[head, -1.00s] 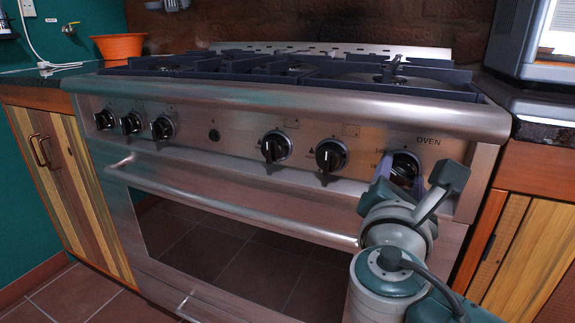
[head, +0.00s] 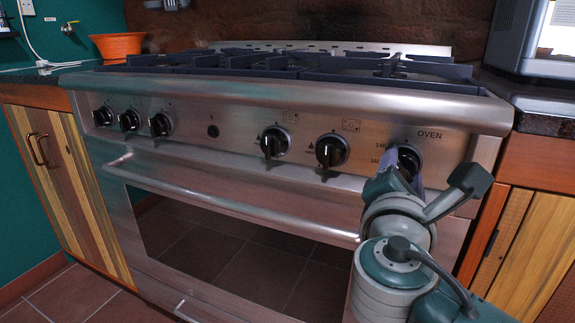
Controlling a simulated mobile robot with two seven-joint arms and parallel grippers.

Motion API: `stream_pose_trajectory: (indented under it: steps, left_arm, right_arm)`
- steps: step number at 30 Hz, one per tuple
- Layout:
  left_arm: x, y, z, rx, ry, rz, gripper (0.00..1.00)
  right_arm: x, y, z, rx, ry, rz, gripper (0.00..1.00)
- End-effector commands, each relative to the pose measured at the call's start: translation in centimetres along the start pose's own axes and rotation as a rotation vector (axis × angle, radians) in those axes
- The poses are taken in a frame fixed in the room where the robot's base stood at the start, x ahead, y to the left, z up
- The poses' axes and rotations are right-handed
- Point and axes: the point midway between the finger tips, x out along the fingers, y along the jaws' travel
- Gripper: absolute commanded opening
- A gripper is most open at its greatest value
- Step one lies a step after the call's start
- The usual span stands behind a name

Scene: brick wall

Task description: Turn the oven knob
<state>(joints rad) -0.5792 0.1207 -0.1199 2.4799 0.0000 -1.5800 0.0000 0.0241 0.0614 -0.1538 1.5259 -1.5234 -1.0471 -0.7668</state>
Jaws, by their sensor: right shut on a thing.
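The oven knob (head: 408,158) is the black, round knob at the far right of the steel front panel, below the word OVEN. My right gripper (head: 403,170) reaches up to it from below right and is shut on it. The gripper and wrist hide the lower part of the knob and most of the fingers. The gripper looks rolled to one side. My left gripper is out of the picture.
Several other black knobs, such as this one (head: 332,151), line the panel to the left. The oven door handle (head: 235,203) runs just below, close to my right wrist. A microwave (head: 541,45) stands on the right counter.

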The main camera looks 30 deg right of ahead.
Motion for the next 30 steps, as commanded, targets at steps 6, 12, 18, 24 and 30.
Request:
stream_pose_trajectory:
  steps: [6, 12, 18, 24, 30]
  left_arm:
    - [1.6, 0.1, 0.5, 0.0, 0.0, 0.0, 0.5]
    - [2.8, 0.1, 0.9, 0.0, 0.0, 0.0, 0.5]
    - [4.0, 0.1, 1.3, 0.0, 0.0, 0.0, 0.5]
    - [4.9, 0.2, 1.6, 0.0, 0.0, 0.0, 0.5]
    - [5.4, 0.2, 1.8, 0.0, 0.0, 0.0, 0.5]
  right_arm:
    - [0.0, -0.3, -0.2, 0.207, -0.001, 0.001, 0.0]
    - [0.0, -0.3, -0.2, 0.396, -0.001, 0.002, 0.0]
    - [0.0, -0.4, -0.2, 0.565, -0.002, 0.001, 0.0]
    - [0.0, -0.3, -0.2, 0.695, -0.001, 0.002, 0.0]
    - [0.0, -0.3, -0.1, 0.775, -0.001, 0.001, 0.0]
